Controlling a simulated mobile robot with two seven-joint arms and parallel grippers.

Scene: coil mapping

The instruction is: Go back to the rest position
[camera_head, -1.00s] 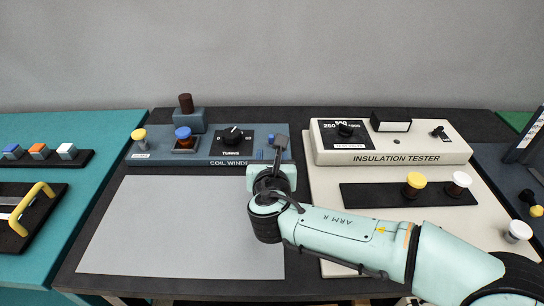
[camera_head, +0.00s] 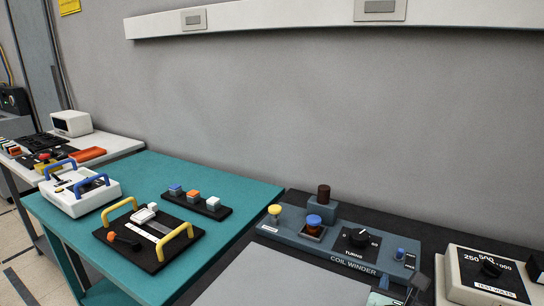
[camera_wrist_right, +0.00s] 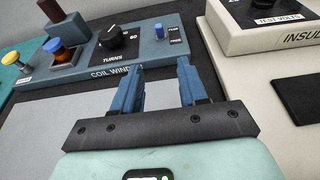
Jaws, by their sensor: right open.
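My right gripper (camera_wrist_right: 158,75) is open in the right wrist view, with two blue fingers apart and nothing between them. The fingers point at the front right part of the coil winder (camera_wrist_right: 150,47); I cannot tell whether they touch it. In the head view only a small part of my right gripper (camera_head: 402,286) shows at the bottom edge, by the right front end of the coil winder (camera_head: 335,257). Most of the right arm is out of the picture. My left gripper is in no view.
The insulation tester (camera_head: 462,255) stands right of the winder on the dark bench, with a grey mat (camera_head: 285,290) in front. A teal table (camera_head: 250,192) at left bears a black board with yellow handles (camera_head: 150,262). A white table (camera_head: 125,143) stands farther left.

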